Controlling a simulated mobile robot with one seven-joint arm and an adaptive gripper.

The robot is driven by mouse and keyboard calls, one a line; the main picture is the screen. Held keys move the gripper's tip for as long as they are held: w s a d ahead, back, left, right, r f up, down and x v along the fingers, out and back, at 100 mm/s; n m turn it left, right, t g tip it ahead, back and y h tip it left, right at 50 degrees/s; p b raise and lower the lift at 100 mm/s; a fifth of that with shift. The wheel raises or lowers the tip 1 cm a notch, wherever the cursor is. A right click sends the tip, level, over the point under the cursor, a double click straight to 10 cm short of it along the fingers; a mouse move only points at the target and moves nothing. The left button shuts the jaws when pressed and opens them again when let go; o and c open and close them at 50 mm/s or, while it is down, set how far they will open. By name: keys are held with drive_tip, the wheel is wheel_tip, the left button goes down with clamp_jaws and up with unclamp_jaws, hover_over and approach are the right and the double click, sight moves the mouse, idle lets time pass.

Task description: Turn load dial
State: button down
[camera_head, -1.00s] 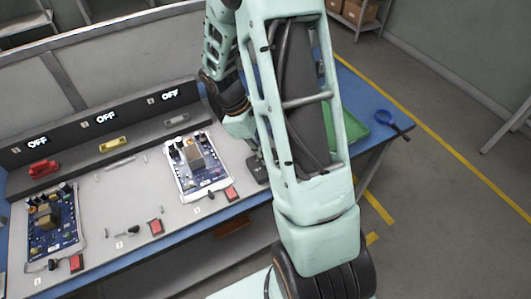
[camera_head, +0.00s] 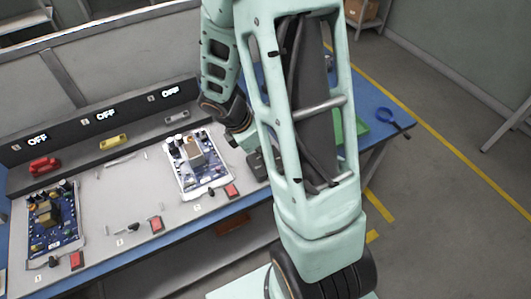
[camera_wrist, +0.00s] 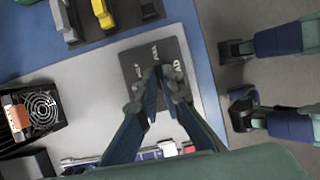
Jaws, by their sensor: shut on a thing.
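The load dial panel is a dark plate (camera_wrist: 133,63) with white lettering, lying near the blue edge of the bench in the wrist view. The lettering includes "FULL" and part of "LOAD". My gripper (camera_wrist: 160,76) is over the middle of this plate, its fingertips close together and shut on the dial. The dial itself is mostly hidden between the fingertips, so its pointing direction cannot be told. In the head view the plate (camera_head: 257,166) shows only in part beside my arm, and my fingertips are hidden.
A circuit board (camera_head: 197,163) in a white tray lies left of the plate; another board (camera_head: 54,222) is farther left. Red switches, including one (camera_head: 232,191), line the front. Displays reading OFF (camera_head: 171,92) stand behind. A green tray (camera_head: 350,130) is at right.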

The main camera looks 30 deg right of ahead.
idle(0.4)
drive_tip(key=c, duration=2.1)
unclamp_jaws()
drive_tip(key=v, duration=1.2)
drive_tip(key=shift+s+a, duration=0.1)
drive_tip(key=shift+s, duration=0.05)
